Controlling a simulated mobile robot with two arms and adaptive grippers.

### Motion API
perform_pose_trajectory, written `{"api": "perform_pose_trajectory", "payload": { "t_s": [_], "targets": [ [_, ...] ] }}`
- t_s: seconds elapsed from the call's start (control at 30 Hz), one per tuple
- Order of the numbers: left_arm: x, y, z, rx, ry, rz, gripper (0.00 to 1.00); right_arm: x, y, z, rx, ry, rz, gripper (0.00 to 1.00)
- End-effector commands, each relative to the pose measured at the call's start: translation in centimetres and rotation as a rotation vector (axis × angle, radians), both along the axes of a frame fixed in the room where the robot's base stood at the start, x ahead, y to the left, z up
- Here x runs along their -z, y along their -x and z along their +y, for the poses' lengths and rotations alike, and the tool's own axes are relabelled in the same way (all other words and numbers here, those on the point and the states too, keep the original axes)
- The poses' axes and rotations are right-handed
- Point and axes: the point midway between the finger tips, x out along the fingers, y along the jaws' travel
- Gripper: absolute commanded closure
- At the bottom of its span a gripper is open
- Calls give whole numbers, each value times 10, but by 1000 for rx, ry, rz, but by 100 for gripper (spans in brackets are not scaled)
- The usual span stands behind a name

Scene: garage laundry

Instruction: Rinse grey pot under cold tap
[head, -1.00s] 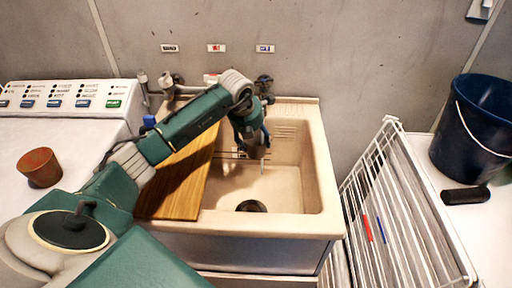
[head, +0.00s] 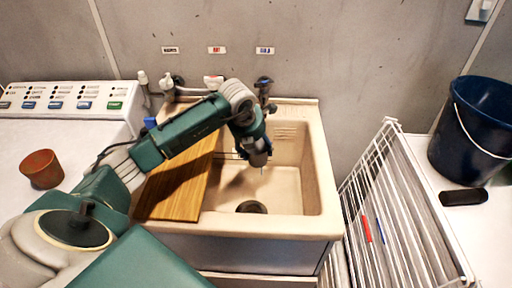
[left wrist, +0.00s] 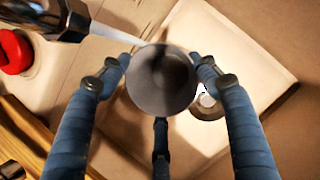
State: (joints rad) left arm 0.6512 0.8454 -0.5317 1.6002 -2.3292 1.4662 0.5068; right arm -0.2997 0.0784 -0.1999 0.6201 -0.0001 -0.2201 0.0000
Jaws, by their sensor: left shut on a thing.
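My left gripper (head: 258,152) is over the sink (head: 327,190), to the right of the wooden board. In the left wrist view its blue fingers (left wrist: 160,85) are shut around the small round grey pot (left wrist: 160,80). The tap under the blue label (head: 264,92) stands behind the gripper. A pale streak, looking like water, runs from a metal spout (left wrist: 62,22) to the pot's rim in the wrist view. My right gripper is not in view.
A wooden board (head: 180,190) covers the sink's left part. The drain (head: 251,207) is in the open basin. A brown pot (head: 40,169) stands on the washer at left. A white drying rack (head: 400,190) and a dark blue bucket (head: 470,125) are at right.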

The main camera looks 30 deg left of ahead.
Motion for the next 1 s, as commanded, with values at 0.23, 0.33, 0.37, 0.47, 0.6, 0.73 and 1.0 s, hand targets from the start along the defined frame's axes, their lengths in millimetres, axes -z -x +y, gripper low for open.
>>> {"api": "perform_pose_trajectory", "payload": {
  "t_s": [0.23, 0.33, 0.37, 0.47, 0.6, 0.73, 1.0],
  "targets": [
    [-1, 19, -7, 1, -2, 1, 60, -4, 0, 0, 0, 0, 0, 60],
    [0, 27, -10, 1, -1, 1, 60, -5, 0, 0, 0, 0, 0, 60],
    [0, 29, -11, 1, -2, 0, 60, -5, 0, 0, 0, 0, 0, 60],
    [0, 36, -14, 1, -1, 1, 60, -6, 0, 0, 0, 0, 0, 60],
    [0, 43, -17, 1, 0, 0, 60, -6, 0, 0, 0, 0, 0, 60],
    [0, 44, -18, -1, 0, 0, 60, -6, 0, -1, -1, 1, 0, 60],
    [0, 44, -18, -1, 0, 0, 60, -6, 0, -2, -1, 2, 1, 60]
  ]
}}
